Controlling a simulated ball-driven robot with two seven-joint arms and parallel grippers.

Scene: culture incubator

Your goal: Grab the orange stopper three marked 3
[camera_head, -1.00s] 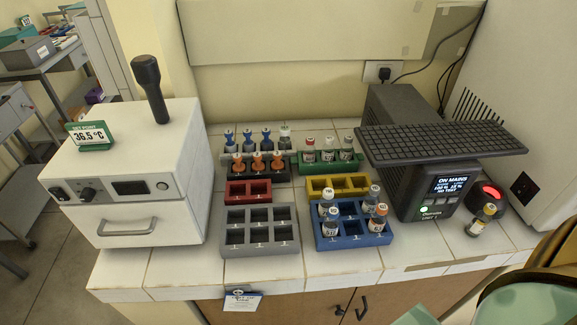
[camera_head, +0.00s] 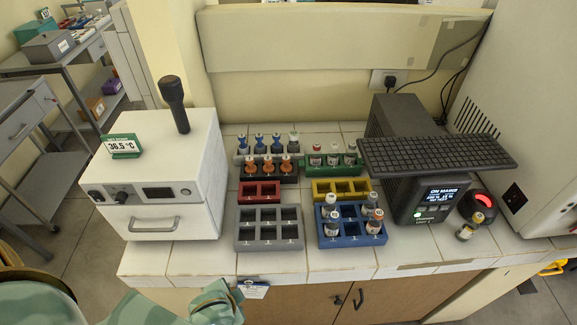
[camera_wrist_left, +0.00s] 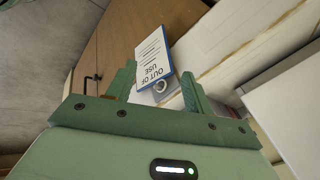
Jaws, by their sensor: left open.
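Three orange stoppers stand in a row in the dark rack (camera_head: 262,179) at the back middle of the bench: a left one (camera_head: 252,164), a middle one (camera_head: 268,164) and a right one (camera_head: 286,164). Their number marks are too small to read. My left gripper (camera_head: 226,293) is low at the bench's front edge, well short of the stoppers. My right gripper is out of view.
A red rack (camera_head: 259,191), grey rack (camera_head: 269,243) and blue rack with vials (camera_head: 350,240) lie in front. A white incubator box (camera_head: 160,180) stands left; a dark unit with a keyboard (camera_head: 435,153) stands right.

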